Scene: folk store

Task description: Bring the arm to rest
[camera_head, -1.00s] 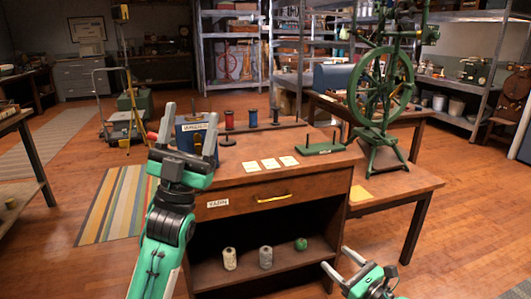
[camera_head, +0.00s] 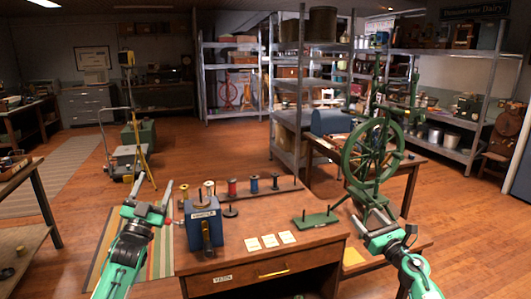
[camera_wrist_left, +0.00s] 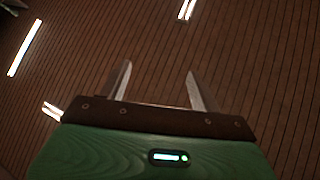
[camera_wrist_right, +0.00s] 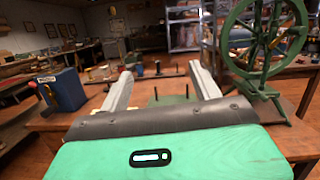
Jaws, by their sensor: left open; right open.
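My left gripper (camera_head: 162,194) is raised at the left of the wooden yarn cabinet (camera_head: 265,272), beside the blue box. It is open and empty, and its two fingers also show apart in the left wrist view (camera_wrist_left: 157,88). My right gripper (camera_head: 368,220) is raised at the right of the cabinet, in front of the green spinning wheel (camera_head: 376,150). It is open; its fingers are apart in the right wrist view (camera_wrist_right: 160,85) with nothing held between them.
The spinning wheel is close to my right gripper. Open floor (camera_head: 90,180) lies at the left.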

